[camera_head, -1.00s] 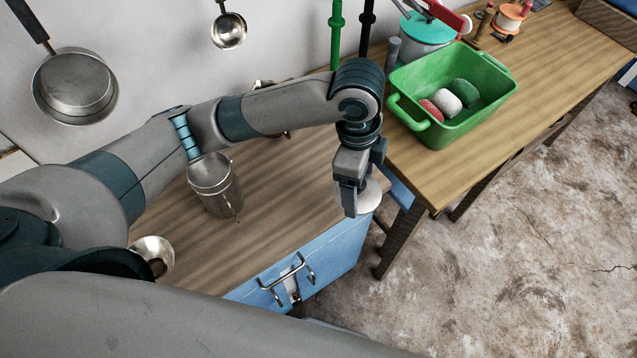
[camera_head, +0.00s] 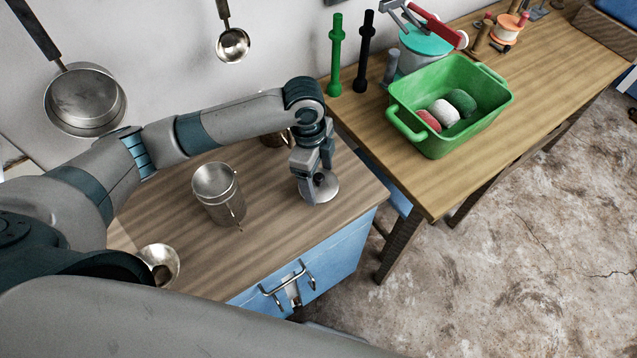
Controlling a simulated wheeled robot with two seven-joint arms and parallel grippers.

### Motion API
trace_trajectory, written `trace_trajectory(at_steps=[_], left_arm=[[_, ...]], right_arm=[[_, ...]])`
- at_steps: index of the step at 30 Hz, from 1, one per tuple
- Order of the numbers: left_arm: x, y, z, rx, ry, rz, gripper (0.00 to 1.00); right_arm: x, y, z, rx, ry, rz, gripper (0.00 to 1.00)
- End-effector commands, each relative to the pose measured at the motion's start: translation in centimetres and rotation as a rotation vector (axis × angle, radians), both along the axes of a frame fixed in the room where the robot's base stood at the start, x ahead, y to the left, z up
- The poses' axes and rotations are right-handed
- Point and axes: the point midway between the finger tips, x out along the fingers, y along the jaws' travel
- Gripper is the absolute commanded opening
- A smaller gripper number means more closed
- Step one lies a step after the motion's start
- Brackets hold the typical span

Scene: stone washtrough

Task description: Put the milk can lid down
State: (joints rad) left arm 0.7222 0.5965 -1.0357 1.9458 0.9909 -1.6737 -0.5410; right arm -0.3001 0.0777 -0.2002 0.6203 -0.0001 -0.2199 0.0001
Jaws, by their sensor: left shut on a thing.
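The milk can lid (camera_head: 328,190) is a round silvery disc, partly covered by my fingers. My left gripper (camera_head: 308,192) points down and is shut on the lid, at what looks like its knob. The lid is over the right part of the wooden top of the blue cabinet (camera_head: 270,240). I cannot tell whether it touches the wood or hangs just above it. A silvery metal can (camera_head: 222,205) stands upright on the same top, left of the lid and apart from it. My right gripper is not in view.
A metal bowl (camera_head: 165,257) sits at the cabinet's front left. Another metal vessel (camera_head: 272,138) is partly hidden behind my left arm. A green tub (camera_head: 440,142) with several coloured lumps stands on the table to the right. Bare wood lies between can and lid.

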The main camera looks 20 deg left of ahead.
Motion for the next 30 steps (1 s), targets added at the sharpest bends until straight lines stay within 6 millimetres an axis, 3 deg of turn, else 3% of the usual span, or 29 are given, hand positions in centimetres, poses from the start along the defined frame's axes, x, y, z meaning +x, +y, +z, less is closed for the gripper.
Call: trace_trajectory(at_steps=[10,21,30], left_arm=[[0.0,0.0,-0.2,0.0,0.001,0.001,0.54],[0.0,0.0,-3.8,0.0,0.0,0.001,0.54],[0.0,0.0,-4.1,0.0,-0.001,0.0,0.54]], right_arm=[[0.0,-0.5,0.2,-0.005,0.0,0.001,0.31],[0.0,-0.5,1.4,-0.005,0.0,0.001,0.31],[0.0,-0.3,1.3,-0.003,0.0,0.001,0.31]])
